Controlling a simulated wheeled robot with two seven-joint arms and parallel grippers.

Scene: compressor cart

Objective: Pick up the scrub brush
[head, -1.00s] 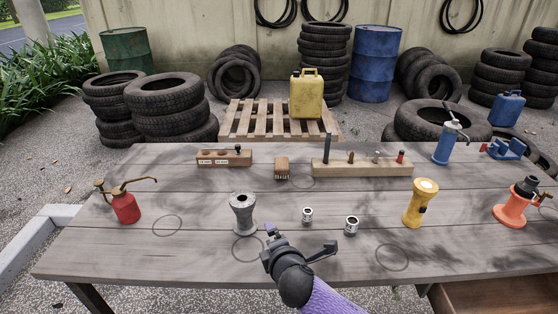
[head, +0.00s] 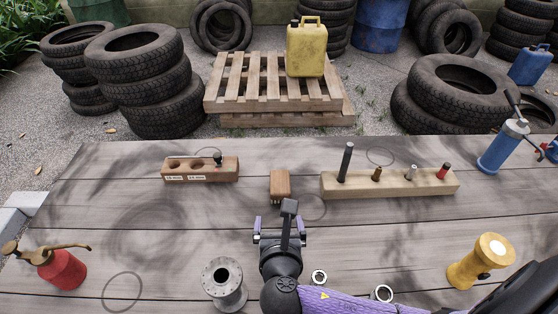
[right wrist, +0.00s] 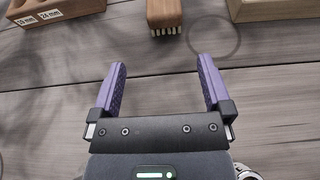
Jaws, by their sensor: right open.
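The scrub brush (head: 280,184) is a small wooden block with pale bristles along its near edge. It lies on the table between two wooden holders. In the right wrist view the brush (right wrist: 164,13) shows at the top, partly cut off by the frame edge, beyond the fingertips. My right gripper (head: 279,222) is open and empty, a short way on the near side of the brush. In the right wrist view its purple fingers (right wrist: 160,75) are spread apart with bare table between them. My left gripper is not in view.
A labelled wooden block with holes (head: 200,170) stands left of the brush, and a peg holder (head: 390,184) stands right. A grey metal spool (head: 223,284), a red oil can (head: 62,268) and a yellow flashlight (head: 480,261) stand nearer. Table around the brush is bare.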

